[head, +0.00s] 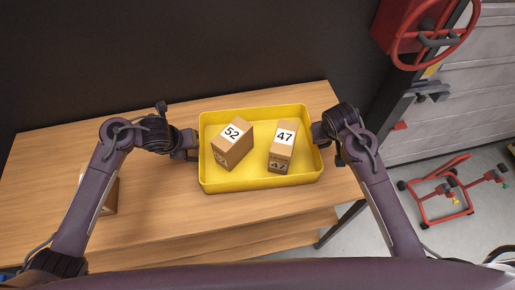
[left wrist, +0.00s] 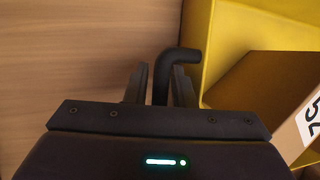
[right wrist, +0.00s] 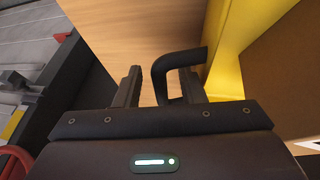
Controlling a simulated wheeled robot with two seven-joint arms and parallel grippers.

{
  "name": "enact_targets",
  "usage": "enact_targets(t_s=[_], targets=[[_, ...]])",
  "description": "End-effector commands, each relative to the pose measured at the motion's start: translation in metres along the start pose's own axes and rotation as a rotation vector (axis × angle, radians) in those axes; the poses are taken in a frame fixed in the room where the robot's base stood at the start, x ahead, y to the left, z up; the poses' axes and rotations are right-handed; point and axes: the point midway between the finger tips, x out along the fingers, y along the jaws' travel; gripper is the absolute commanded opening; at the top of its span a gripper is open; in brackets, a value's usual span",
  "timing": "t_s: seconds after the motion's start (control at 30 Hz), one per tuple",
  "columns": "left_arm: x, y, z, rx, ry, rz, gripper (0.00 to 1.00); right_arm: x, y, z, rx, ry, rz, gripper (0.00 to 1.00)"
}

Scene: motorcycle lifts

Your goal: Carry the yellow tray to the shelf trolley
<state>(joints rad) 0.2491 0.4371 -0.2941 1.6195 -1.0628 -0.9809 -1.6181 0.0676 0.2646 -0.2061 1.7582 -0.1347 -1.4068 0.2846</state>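The yellow tray (head: 262,184) sits on the wooden table, holding two cardboard boxes, marked 52 (head: 232,146) and 47 (head: 282,147). My left gripper (head: 192,145) is at the tray's left end. In the left wrist view the tray's black handle (left wrist: 161,80) stands between its fingers (left wrist: 162,88), with gaps beside it. My right gripper (head: 318,133) is at the right end. In the right wrist view the other black handle (right wrist: 160,78) lies between its parted fingers (right wrist: 161,88). Both look open around the handles. The shelf trolley is not recognisable in view.
The wooden table (head: 140,225) has free room left of the tray. Another cardboard box (head: 111,195) stands there, partly behind my left arm. A red wheeled stand (head: 440,195) is on the floor at right, and a red handwheel (head: 435,35) is at upper right.

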Motion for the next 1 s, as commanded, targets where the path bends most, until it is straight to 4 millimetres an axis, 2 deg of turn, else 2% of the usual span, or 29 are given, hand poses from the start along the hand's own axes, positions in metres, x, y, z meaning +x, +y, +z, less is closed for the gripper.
enact_targets(t_s=[0.03,0.17,0.27,0.77,1.0], targets=[[0.0,0.0,0.0,0.0,0.0,0.0,0.16,0.0,0.0,0.0,0.0,0.0,0.0,0.29],[0.0,0.0,0.0,0.0,0.0,0.0,0.0,0.0,0.0,0.0,0.0,0.0,0.0,0.12],[0.0,0.0,0.0,0.0,-0.001,0.0,0.0,0.0,0.0,0.0,0.0,0.0,0.0,0.0],[-0.003,-0.001,0.002,-0.002,-0.004,-0.001,0.0,-0.003,0.001,-0.001,0.0,0.002,0.0,0.0],[-0.016,-0.003,0.008,-0.002,-0.004,-0.001,0.0,-0.015,0.003,-0.007,0.0,0.002,0.0,0.0]])
